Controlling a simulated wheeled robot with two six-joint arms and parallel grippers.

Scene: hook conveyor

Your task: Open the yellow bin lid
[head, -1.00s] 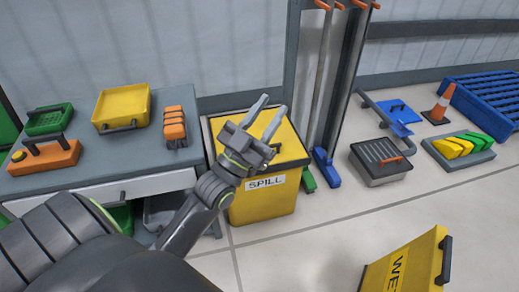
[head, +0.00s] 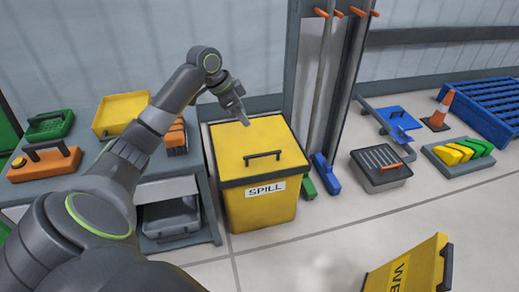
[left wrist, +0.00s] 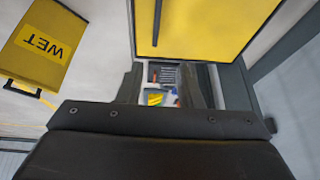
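The yellow bin (head: 262,207) with the SPILL label stands on the floor beside the workbench. Its yellow lid (head: 232,155) lies flat and closed, with a dark bar handle (head: 262,155) near the front edge. My left gripper (head: 241,118) points down above the lid's back edge, apart from the handle. In the left wrist view the lid (left wrist: 200,25) fills the top, with the handle (left wrist: 157,22) at its left. The left fingers (left wrist: 168,85) stand apart with nothing held between them. My right gripper is in neither view.
The grey workbench (head: 210,205) on the left bears a yellow tray (head: 118,112) and orange and green items. A rack post (head: 345,90) and blue-footed pole (head: 327,172) stand right of the bin. A yellow WET sign (head: 405,268) is at front right. Floor before the bin is clear.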

